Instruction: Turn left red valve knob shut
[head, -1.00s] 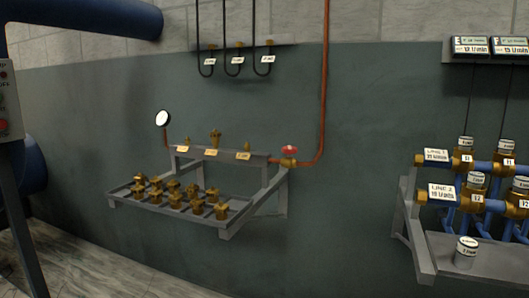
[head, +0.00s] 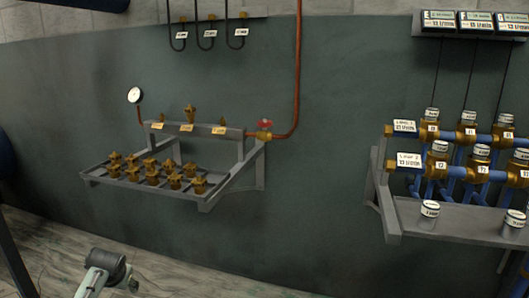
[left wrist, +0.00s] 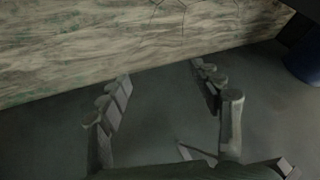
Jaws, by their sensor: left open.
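A red valve knob (head: 264,123) sits on a brass valve where the orange-brown pipe meets the right end of a grey wall-mounted manifold bar. It is the only red knob I can make out. Part of my left arm shows at the lower left of the head view, well below and left of the knob. In the left wrist view my left gripper (left wrist: 160,76) is open, its fingers wide apart with nothing between them. It faces the floor and dark wall, and the knob does not show there. My right gripper is not in view.
A grey rack tray (head: 140,190) with several brass fittings projects from the wall below the knob. A round gauge (head: 135,95) is at the manifold's left. At right stands a blue-pipe station on a grey shelf (head: 460,222). Wall between them is clear.

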